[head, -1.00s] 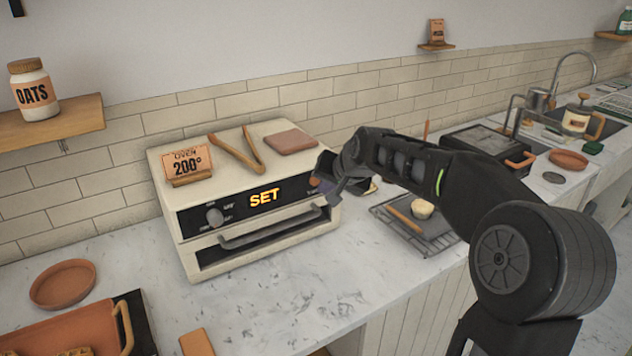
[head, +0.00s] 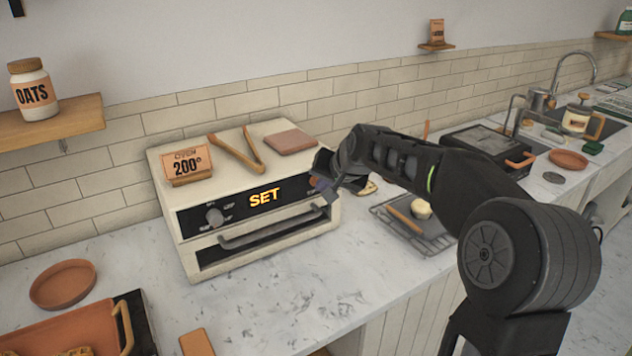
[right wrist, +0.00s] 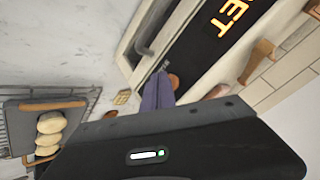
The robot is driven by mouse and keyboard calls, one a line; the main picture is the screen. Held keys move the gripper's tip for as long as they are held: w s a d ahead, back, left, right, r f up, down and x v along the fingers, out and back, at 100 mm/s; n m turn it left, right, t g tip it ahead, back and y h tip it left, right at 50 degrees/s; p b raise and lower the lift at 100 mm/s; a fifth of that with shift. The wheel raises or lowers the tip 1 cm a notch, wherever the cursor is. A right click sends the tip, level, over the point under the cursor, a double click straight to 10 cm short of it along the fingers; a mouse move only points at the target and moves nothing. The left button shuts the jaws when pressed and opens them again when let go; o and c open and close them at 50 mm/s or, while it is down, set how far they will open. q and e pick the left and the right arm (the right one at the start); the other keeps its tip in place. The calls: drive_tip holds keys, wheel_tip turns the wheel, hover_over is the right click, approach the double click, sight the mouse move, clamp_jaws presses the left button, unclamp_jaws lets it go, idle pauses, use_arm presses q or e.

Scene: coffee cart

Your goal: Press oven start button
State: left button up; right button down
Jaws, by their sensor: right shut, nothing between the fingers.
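The oven (head: 300,240) is a cream box on the counter with a black front panel, a knob (head: 215,217) and a lit orange "SET" display (head: 264,197). In the right wrist view the display (right wrist: 230,14) is at the top. A round orange-brown button (right wrist: 174,81) shows at the panel's end, right beside the fingertips. My right gripper (head: 322,186) is shut and empty at the right end of the panel; its fingers also show in the right wrist view (right wrist: 157,90). Whether they touch the button I cannot tell. My left gripper is out of view.
A sign reading 200° (head: 187,165), tongs (head: 240,153) and a brown pad (head: 290,141) lie on the oven top. To the right are a rack and dark tray (head: 432,236) with a bun (head: 422,209). The counter in front of the oven (head: 290,300) is mostly clear.

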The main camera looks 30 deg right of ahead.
drive_tip(key=shift+w, duration=0.3)
drive_tip(key=shift+s, duration=0.1)
idle(0.4)
drive_tip(key=shift+s, duration=0.7)
drive_tip(key=shift+s, duration=0.15)
drive_tip(key=s, duration=0.4)
drive_tip(key=shift+s, duration=0.35)
idle(0.7)
